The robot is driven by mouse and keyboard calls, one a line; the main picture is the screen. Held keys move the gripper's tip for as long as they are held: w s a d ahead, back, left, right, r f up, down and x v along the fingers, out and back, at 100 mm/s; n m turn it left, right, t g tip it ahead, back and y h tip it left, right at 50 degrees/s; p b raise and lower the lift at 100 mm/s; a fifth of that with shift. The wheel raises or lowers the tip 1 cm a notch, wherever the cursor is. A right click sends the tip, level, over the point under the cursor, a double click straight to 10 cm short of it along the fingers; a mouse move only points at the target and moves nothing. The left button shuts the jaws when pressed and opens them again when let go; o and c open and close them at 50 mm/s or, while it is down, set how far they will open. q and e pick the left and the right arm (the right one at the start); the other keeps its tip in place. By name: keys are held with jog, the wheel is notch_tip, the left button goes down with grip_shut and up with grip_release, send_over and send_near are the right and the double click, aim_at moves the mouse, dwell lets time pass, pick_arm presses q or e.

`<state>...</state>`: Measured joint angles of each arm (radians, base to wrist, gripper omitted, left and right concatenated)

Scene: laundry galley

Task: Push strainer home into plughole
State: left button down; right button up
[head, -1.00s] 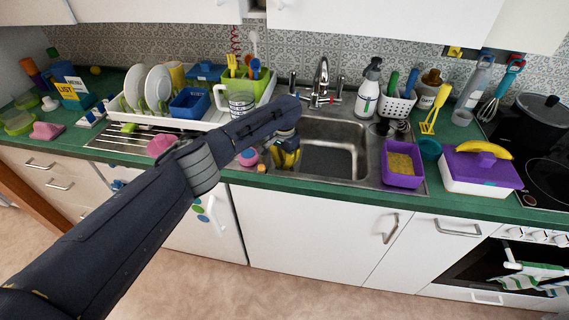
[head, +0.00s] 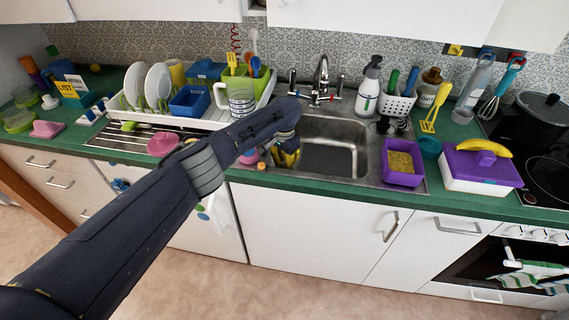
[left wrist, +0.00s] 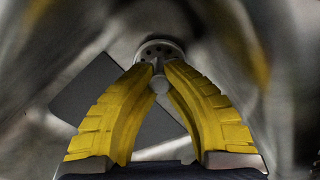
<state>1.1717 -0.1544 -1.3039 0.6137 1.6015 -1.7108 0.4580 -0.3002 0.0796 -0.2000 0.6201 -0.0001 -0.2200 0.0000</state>
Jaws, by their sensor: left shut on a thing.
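My left gripper (head: 286,158) reaches down into the left part of the steel sink (head: 340,127). In the left wrist view its two yellow fingers (left wrist: 160,66) close together at their tips on the small metal strainer (left wrist: 158,48). The strainer is a pale round disc with dark holes, and a small rounded knob shows between the fingers. The head view hides the strainer behind my arm and gripper. The plughole is not clearly visible, so I cannot tell how the strainer sits in it. My right gripper is not in view.
A white dish rack (head: 214,119) with plates and a mug stands left of the sink. A purple tub (head: 402,176) is at the sink's right edge, beside a white box with a purple lid (head: 482,168). A spray bottle (head: 369,88) stands behind. The basin's middle is clear.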

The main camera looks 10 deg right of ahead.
pick_arm(q)
jog(key=shift+f, duration=0.25)
jog(key=c, duration=1.5)
grip_release()
jog(key=shift+r, duration=0.1)
